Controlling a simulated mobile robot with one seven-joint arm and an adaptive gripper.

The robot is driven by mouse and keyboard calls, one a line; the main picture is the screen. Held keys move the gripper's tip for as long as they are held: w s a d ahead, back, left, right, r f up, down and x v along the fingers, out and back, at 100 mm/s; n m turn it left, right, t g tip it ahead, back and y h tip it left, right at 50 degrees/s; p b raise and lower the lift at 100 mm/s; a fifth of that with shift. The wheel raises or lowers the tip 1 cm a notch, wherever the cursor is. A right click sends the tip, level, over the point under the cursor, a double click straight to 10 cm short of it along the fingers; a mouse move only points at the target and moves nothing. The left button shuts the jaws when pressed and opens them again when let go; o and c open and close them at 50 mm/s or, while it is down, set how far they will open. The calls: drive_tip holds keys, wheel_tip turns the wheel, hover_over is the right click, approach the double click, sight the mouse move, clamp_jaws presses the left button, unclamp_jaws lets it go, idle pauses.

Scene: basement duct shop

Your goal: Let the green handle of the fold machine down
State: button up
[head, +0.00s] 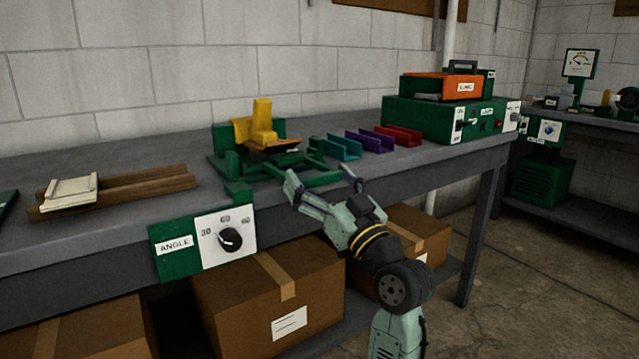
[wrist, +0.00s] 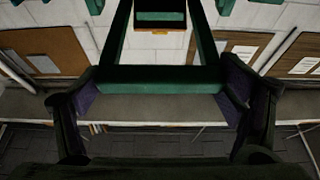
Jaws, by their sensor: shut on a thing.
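The fold machine (head: 230,163) stands on the bench, with a green base, a yellow upright block (head: 262,120) and an orange-brown piece in it. Its green handle (head: 311,181) is a frame of two arms and a crossbar, reaching out low toward the bench's front edge. My gripper (head: 322,187) is at the handle's outer end. In the wrist view the handle's crossbar (wrist: 160,87) spans between my two fingers, with a dark pad against each end. My gripper is shut on it. The handle's hinge is partly hidden in the head view.
Teal, purple and red channels (head: 370,143) lie right of the machine. A green angle panel with a dial (head: 230,239) hangs on the bench's front edge. Wooden strips (head: 120,191) lie at left. Cardboard boxes (head: 265,300) fill the shelf below.

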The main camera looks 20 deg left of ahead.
drive_tip(key=shift+f, duration=0.4)
drive_tip(key=o, duration=1.4)
drive_tip(key=shift+o, duration=0.6)
drive_tip(key=shift+r, duration=0.1)
drive_tip(key=v, duration=1.2)
